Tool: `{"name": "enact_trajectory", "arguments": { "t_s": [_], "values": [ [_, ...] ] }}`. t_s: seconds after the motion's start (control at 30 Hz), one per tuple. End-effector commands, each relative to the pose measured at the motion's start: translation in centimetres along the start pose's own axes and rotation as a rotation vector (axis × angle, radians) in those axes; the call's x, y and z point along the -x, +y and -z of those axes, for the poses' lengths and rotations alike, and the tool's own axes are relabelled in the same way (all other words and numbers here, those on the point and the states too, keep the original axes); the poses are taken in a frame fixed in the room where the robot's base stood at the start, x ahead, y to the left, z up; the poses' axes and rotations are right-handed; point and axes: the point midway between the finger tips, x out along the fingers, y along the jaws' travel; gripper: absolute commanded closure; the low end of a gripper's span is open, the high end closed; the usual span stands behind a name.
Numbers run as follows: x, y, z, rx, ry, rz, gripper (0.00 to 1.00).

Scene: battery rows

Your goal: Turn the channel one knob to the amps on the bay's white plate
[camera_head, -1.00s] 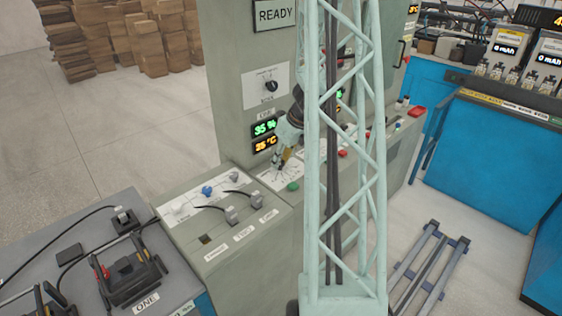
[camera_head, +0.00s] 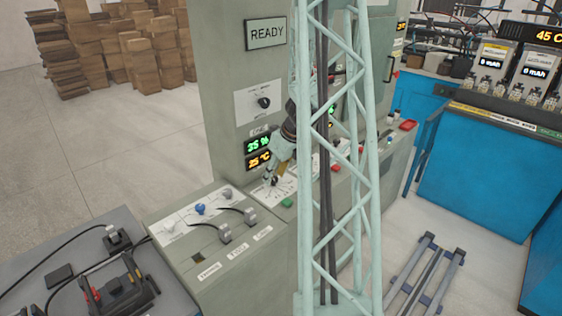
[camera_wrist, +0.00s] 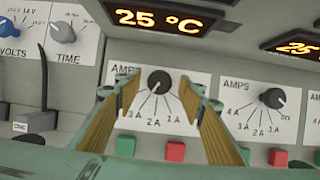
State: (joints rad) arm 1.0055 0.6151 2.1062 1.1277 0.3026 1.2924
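A black knob (camera_wrist: 159,82) sits on a white AMPS plate (camera_wrist: 178,122) in the wrist view, with lines fanning out to 3 A, 2 A and 1 A below it. Where its pointer aims is unclear. My gripper (camera_wrist: 160,88) is open, with its yellow-padded fingers on either side of this knob in the picture; contact cannot be told. A second AMPS plate (camera_wrist: 238,128) with a black knob (camera_wrist: 273,98) is to the right. In the head view, my gripper (camera_head: 273,180) is low over the sloped panel, hiding most of the knob there.
In the wrist view, a blue VOLTS knob (camera_wrist: 20,24) and grey TIME knob (camera_wrist: 63,32) are at left; a green button (camera_wrist: 125,146) and red button (camera_wrist: 175,152) lie below. In the head view, a wall knob (camera_head: 263,102) is above the displays. Battery clamps (camera_head: 118,290) are at lower left.

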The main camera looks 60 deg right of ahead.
Motion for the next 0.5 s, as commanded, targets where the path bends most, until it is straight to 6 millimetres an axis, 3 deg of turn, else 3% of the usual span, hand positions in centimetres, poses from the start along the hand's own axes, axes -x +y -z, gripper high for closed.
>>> {"name": "enact_trajectory", "arguments": {
  "t_s": [0.5],
  "values": [
    [4.9, 0.0, 0.0, 0.001, -0.001, 0.001, 0.63]
  ]
}}
